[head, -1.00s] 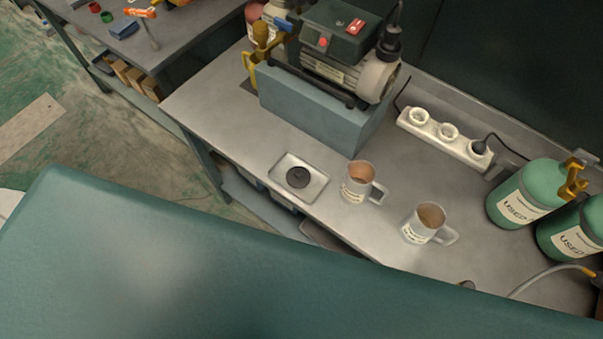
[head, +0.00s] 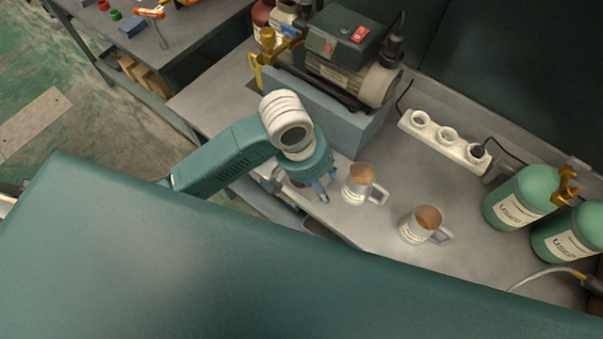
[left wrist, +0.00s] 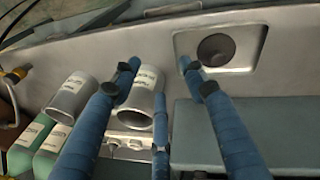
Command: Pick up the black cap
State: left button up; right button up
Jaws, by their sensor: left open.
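The black cap (left wrist: 215,49) is a dark round disc lying in a shallow metal tray (left wrist: 262,40) near the workbench edge, seen in the left wrist view. In the head view my left arm and gripper largely cover the cap and tray. My left gripper (head: 308,192) has blue fingers pointing down over the tray area, left of the mugs. In the left wrist view its fingers (left wrist: 158,72) are spread with nothing between them, and one fingertip lies over the tray's left part, beside the cap. My right gripper is not in view.
Two metal mugs (head: 358,186) (head: 419,225) stand right of the gripper. A vacuum pump (head: 351,55) sits on a blue-grey block (head: 340,118) behind. A white power strip (head: 447,139) and green cylinders (head: 519,197) stand further right. The bench between mugs and strip is clear.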

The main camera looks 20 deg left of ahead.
pick_arm(q)
jog(key=w+a+r+n+g+y, duration=0.1)
jog(key=w+a+r+n+y, duration=0.25)
jog(key=w+a, duration=0.3)
jog(key=shift+n+h, duration=0.35)
jog(key=shift+h, duration=0.1)
jog(key=f, duration=0.4)
jog(key=f+p, duration=0.1)
jog(key=shift+s+a+f, duration=0.25)
jog(key=shift+s+f, duration=0.1)
jog(key=shift+f, duration=0.4)
jog(key=f, duration=0.1)
jog(key=f+p, duration=0.1)
jog(key=f, duration=0.1)
jog(key=shift+s+d+f, duration=0.1)
jog(key=shift+d+f, duration=0.15)
jog(key=shift+f, duration=0.5)
grip_shut()
